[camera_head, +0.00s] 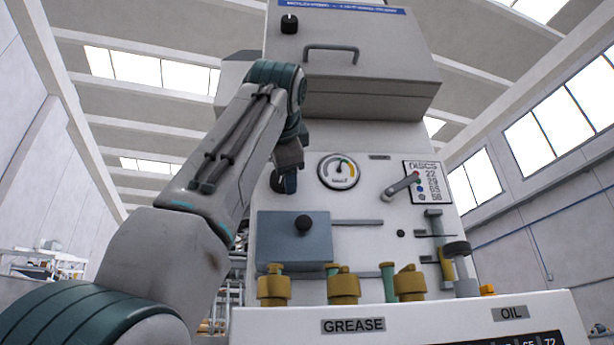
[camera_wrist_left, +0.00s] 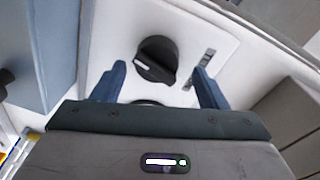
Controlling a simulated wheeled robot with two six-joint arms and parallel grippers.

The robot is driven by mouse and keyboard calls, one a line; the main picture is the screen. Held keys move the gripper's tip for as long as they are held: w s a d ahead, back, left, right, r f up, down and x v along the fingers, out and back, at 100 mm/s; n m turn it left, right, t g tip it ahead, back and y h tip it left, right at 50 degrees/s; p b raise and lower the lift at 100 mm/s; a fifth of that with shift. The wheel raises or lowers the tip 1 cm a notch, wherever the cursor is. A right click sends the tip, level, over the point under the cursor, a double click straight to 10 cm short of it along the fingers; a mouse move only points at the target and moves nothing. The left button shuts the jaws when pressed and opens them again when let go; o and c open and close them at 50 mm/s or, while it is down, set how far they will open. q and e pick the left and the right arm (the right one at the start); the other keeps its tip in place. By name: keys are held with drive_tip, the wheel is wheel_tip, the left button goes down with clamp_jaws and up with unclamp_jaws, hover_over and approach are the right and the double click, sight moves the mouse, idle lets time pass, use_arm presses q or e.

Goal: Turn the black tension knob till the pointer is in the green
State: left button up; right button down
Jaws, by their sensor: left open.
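The black tension knob (camera_wrist_left: 157,60), with a white mark on its edge, is on a pale panel in the left wrist view. My left gripper (camera_wrist_left: 158,82) is open, its two blue fingers apart on either side of the knob's near side. I see no contact with the knob. My right gripper is not in view.
A blue-grey box (camera_head: 294,242) with a black knob (camera_head: 303,223) is below my gripper. A handled cover (camera_head: 350,65) juts out above. Several brass fittings (camera_head: 343,287) line the bottom.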

use_arm(q)
drive_tip(key=s, duration=1.2)
drive_tip(key=shift+d+r, duration=0.4)
drive_tip(key=shift+w+d+r, duration=0.1)
